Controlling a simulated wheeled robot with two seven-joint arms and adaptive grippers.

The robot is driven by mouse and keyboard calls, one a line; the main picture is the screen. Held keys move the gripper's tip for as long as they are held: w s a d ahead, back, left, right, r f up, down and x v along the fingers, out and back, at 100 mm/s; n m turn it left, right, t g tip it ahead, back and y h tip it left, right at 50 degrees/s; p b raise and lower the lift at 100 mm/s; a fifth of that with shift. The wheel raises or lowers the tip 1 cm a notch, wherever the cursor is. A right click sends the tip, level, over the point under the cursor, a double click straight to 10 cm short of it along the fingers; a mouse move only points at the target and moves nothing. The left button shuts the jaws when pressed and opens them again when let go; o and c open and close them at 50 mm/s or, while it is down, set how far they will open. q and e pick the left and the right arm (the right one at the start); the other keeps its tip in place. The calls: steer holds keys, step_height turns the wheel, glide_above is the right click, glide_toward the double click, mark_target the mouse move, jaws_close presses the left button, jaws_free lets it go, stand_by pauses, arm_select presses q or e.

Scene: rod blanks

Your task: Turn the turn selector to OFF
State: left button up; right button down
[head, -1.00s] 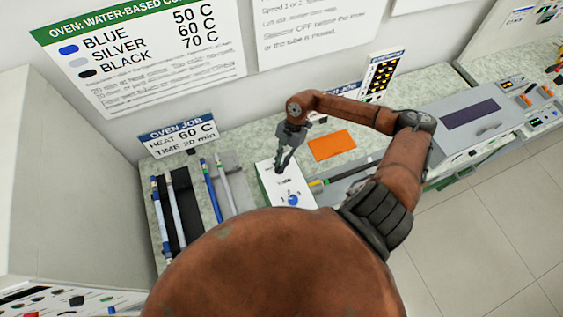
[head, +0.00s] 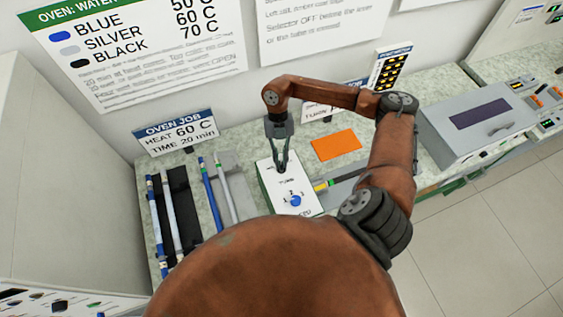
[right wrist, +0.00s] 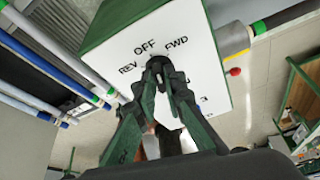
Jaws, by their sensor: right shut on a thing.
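The control box (head: 305,208) has a white top with a TURN label and a blue numbered dial (head: 295,201). In the right wrist view the white face (right wrist: 205,75) carries the words REV, OFF and FWD around the dark turn selector (right wrist: 156,62). My right gripper (right wrist: 158,72) is shut on the selector, its fingertips on either side of the knob. In the head view the right gripper (head: 281,168) points down onto the box top. The fingers hide much of the selector, and I cannot tell which word it points to. My left gripper is not in view.
A grey machine (head: 480,125) stands farther right. An OVEN JOB sign (head: 176,134) stands at the back left.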

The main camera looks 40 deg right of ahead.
steer(key=shift+w+a+f+n+h+b, duration=0.1)
steer(key=shift+n+h+b, duration=0.2)
steer(key=shift+n, duration=0.3)
steer(key=shift+a+n+h+b, duration=0.1)
steer(key=shift+n+h+b, duration=0.1)
steer(key=shift+n+b, duration=0.3)
steer(key=shift+n, duration=0.4)
steer(key=c, duration=2)
jaws_free()
steer(key=shift+r, duration=0.2)
steer(key=v, duration=1.1)
steer(key=shift+w+d+r, duration=0.1)
steer(key=shift+w+r, duration=0.15)
steer(key=shift+w, duration=0.05)
